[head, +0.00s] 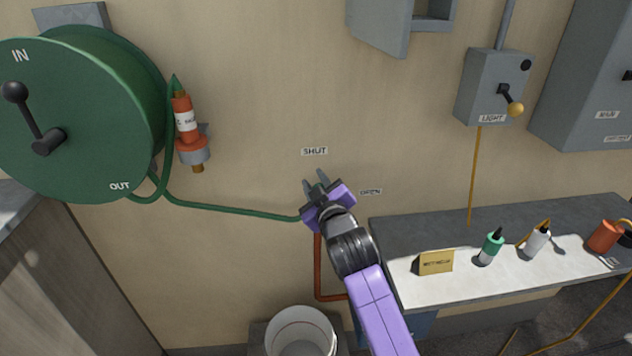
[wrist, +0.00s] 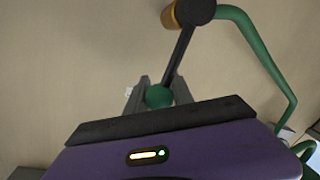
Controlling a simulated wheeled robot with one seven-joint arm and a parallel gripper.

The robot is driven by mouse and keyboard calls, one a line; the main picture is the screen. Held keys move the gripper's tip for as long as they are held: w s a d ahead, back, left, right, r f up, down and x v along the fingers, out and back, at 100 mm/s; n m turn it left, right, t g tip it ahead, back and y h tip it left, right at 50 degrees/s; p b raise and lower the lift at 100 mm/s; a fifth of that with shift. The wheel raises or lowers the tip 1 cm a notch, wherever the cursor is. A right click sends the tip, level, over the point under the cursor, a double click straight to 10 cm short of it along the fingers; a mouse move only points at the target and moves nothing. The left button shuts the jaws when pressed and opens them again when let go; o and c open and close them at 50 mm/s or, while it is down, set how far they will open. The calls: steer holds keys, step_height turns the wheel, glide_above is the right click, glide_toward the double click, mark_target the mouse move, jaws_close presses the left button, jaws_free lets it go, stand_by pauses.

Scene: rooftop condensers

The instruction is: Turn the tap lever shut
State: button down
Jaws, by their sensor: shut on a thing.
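The tap lever is a dark rod (wrist: 178,58) with a green ball knob (wrist: 158,96) at its end; it runs up to a black and brass tap body (wrist: 188,13) in the wrist view. My gripper (wrist: 158,92) is shut on the knob, one grey finger on each side. In the head view my gripper (head: 316,182) is at the wall, below the SHUT label (head: 314,151) and left of the OPEN label (head: 371,192). It hides most of the lever and tap there, so the lever's exact angle against the labels is unclear.
A green hose (head: 235,210) runs from the large reel (head: 90,110) to the tap. A copper pipe (head: 318,265) drops below, near a white bucket (head: 300,330). A bench (head: 390,235) with bottles stands right. A light switch box (head: 493,85) hangs above it.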

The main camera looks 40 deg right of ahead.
steer(key=shift+a, duration=0.1)
steer(key=c, duration=1.1)
jaws_free()
steer(key=b+v, duration=0.1)
steer(key=v, duration=0.6)
steer(key=shift+s+a, duration=0.15)
steer(key=shift+s, duration=0.15)
